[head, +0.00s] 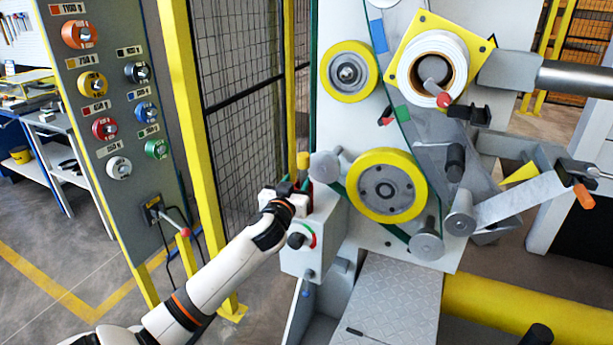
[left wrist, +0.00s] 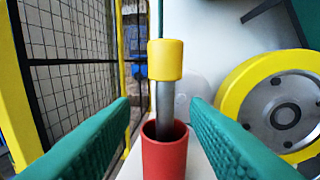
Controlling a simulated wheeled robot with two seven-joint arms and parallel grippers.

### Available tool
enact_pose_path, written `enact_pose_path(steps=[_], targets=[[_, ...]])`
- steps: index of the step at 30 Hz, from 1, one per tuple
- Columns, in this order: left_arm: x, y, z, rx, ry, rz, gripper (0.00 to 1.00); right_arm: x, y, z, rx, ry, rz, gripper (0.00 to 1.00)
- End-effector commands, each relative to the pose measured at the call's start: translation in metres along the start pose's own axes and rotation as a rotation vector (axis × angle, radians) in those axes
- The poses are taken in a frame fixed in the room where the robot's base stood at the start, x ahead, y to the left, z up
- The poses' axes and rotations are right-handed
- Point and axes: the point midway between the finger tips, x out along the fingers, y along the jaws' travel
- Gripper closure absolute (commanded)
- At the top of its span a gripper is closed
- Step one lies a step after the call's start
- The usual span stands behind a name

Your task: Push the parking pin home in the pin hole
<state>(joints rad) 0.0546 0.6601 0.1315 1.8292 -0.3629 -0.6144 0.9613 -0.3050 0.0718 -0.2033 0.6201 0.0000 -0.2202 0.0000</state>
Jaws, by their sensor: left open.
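The parking pin, a grey shaft with a yellow cap (left wrist: 165,60), stands in the red pin hole sleeve (left wrist: 165,158) in the left wrist view. A length of bare shaft shows between the cap and the sleeve rim. In the head view the yellow cap (head: 303,160) shows above the grey control box. My left gripper (head: 292,189) is at the top of that box. Its green fingers (left wrist: 160,112) are open, one on each side of the pin, with gaps to the shaft. The sleeve is mostly hidden in the head view. My right gripper is not in view.
A yellow-rimmed wheel (head: 387,185) and a small grey roller (head: 324,166) are close right of the pin. The control box (head: 318,240) carries a black knob. A mesh fence (head: 240,100) and yellow post stand to the left. A coil (head: 432,65) sits higher up.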

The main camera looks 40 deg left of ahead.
Motion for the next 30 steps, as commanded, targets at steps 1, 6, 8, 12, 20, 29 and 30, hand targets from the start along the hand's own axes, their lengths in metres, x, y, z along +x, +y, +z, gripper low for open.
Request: enact_pose_path(steps=[1,6,8,12,20,29,30], targets=[[0.004,0.0,0.001,0.002,-0.001,0.001,0.58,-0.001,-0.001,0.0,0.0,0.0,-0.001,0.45],[0.016,-0.001,0.001,0.001,0.001,0.002,0.58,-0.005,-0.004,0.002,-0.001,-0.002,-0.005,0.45],[0.025,-0.002,0.002,0.002,0.001,0.001,0.58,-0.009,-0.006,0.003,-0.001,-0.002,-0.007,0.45],[0.045,-0.004,0.0,0.002,0.0,0.002,0.58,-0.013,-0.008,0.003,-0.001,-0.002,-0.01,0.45],[0.059,-0.004,-0.002,0.001,0.001,0.0,0.58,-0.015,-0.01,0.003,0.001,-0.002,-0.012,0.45],[0.059,-0.004,-0.002,0.001,0.001,0.0,0.83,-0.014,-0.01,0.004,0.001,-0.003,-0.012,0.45],[0.059,-0.004,-0.002,0.001,0.001,0.0,0.89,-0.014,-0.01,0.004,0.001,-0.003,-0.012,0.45]])
